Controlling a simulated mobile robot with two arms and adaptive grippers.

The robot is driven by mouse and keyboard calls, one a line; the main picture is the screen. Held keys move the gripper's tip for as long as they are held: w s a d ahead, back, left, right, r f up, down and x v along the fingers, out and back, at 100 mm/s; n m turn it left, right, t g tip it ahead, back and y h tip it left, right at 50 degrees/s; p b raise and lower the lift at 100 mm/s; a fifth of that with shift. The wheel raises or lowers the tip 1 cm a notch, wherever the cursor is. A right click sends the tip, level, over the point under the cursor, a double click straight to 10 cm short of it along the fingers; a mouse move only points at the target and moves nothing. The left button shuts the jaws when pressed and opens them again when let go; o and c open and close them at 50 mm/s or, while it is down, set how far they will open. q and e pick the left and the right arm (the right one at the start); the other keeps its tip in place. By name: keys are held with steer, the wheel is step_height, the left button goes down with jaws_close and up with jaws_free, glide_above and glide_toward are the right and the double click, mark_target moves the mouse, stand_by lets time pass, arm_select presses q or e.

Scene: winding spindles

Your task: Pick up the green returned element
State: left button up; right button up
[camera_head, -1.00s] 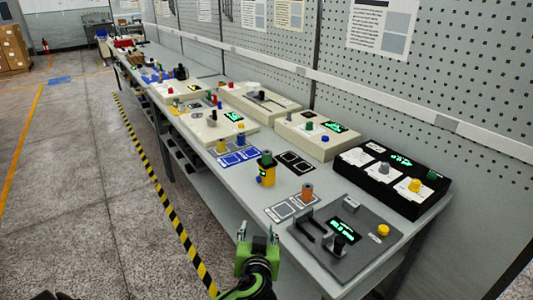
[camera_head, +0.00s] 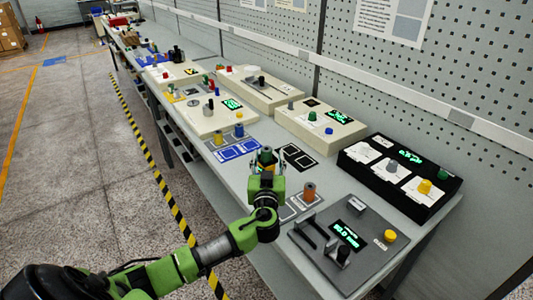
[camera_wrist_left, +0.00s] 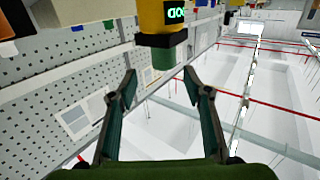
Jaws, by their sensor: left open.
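The green element (camera_wrist_left: 172,55) is a short cylinder on the yellow device (camera_wrist_left: 177,15) with a lit display in the left wrist view. In the head view, the green element (camera_head: 266,154) shows just beyond my left gripper (camera_head: 266,165), whose body hides most of the yellow device. My left gripper (camera_wrist_left: 160,85) is open and empty. In the wrist view its fingertips lie just short of the green element, which is nearer the right finger. They look apart from it. My right gripper is not in view.
An orange cylinder (camera_head: 309,191) stands right of the gripper, beside the grey panel (camera_head: 375,263). A black box (camera_head: 430,208) with knobs is at the right. Beige panels (camera_head: 213,120) stand farther back. Blue-outlined cards with small cylinders lie left of the gripper.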

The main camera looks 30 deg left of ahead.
mark_target(266, 153)
arm_select(q)
steer(key=shift+w+a+r+p, duration=0.1)
steer(key=shift+w+a+p, duration=0.5)
steer(key=shift+a, duration=0.05)
steer(key=shift+w+a+f+p, duration=0.25)
steer(key=shift+w+a, duration=0.2)
steer(key=shift+w, duration=0.15)
steer(key=shift+w+a+f+p, duration=0.15)
steer(key=shift+w+a+p, duration=0.1)
steer(key=shift+w+a, duration=0.35)
steer(key=shift+w, duration=0.2)
steer(key=c, duration=1.2)
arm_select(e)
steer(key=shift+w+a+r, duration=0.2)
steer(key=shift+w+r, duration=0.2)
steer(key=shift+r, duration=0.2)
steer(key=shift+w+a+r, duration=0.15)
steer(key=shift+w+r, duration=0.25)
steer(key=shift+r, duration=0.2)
